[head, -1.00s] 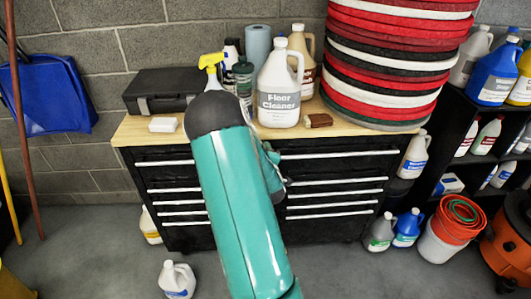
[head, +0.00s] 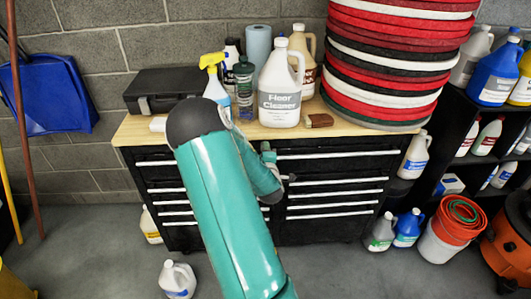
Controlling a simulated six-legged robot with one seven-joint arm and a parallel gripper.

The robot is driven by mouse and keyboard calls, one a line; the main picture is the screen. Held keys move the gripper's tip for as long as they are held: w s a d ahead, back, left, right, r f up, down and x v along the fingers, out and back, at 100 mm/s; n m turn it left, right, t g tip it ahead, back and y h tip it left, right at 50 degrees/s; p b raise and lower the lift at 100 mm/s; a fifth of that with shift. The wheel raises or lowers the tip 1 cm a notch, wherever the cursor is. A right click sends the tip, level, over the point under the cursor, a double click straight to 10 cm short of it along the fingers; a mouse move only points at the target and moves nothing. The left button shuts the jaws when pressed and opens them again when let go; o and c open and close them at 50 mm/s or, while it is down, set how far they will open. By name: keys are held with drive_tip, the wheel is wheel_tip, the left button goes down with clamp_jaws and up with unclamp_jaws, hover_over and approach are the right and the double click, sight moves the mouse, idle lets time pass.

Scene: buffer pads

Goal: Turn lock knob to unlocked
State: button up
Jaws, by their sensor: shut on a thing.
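The black tool cabinet (head: 330,185) stands against the wall, with two columns of drawers and white handle strips. My teal arm crosses in front of its left half. A small part of my gripper (head: 268,155) shows at the cabinet's upper front, between the two drawer columns. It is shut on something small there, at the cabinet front. The lock knob does not show; my arm and gripper cover that spot, so its turn position cannot be seen.
The wooden top (head: 310,125) holds a floor cleaner jug (head: 281,90), a spray bottle (head: 215,85), a black case (head: 165,88) and a tall stack of pads (head: 390,60). A white jug (head: 177,280) stands on the floor at front left.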

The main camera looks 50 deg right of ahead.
drive_tip(key=o, duration=1)
drive_tip(key=s+a+m+t, duration=0.2)
drive_tip(key=s+a+m, duration=0.75)
drive_tip(key=m, duration=0.75)
drive_tip(key=w+a+r+n+y, duration=0.4)
drive_tip(key=w+a+r+y, duration=0.15)
drive_tip(key=w, duration=0.35)
drive_tip(key=a+r+g, duration=0.1)
drive_tip(key=a+r, duration=0.1)
drive_tip(key=a, duration=0.2)
drive_tip(key=w+a+r+n+g+y, duration=0.1)
drive_tip(key=a+r, duration=0.1)
drive_tip(key=a, duration=0.2)
drive_tip(key=w+a+r+n+g+y, duration=0.1)
drive_tip(key=a+r, duration=0.2)
drive_tip(key=a, duration=0.1)
drive_tip(key=shift+a+y, duration=0.25)
drive_tip(key=shift+a, duration=0.1)
